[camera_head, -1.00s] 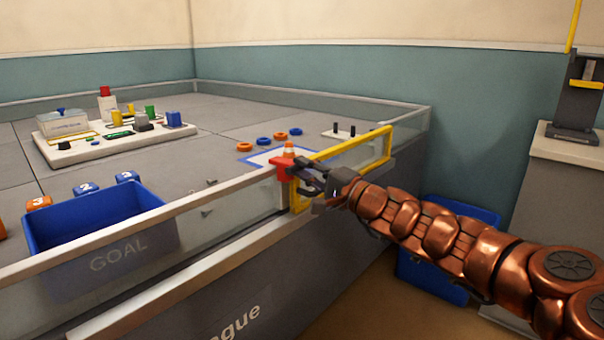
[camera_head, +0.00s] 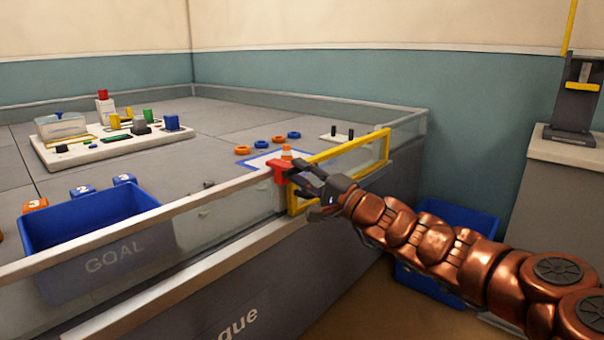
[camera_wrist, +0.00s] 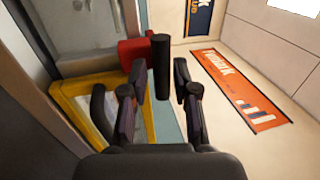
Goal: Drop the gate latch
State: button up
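The red gate latch (camera_head: 281,171) sits at the left end of the yellow-framed gate (camera_head: 350,146), by the arena's front wall. In the wrist view the red latch block (camera_wrist: 134,52) is beside a black cylindrical bar (camera_wrist: 161,66), which looks like its handle. My gripper (camera_head: 302,180) is at the latch, to its right in the head view. In the wrist view my gripper (camera_wrist: 159,82) is open, with one finger on each side of the black bar and visible gaps. The yellow gate frame (camera_wrist: 88,105) lies behind the left finger.
A blue GOAL bin (camera_head: 95,240) hangs on the arena wall at left. Another blue bin (camera_head: 440,255) is on the floor below my arm. A grey pedestal (camera_head: 562,200) stands at right.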

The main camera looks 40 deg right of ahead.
jog(key=shift+o, duration=0.8)
jog(key=shift+r, duration=0.1)
notch_tip(320, 180, up, 10)
dwell(0.4)
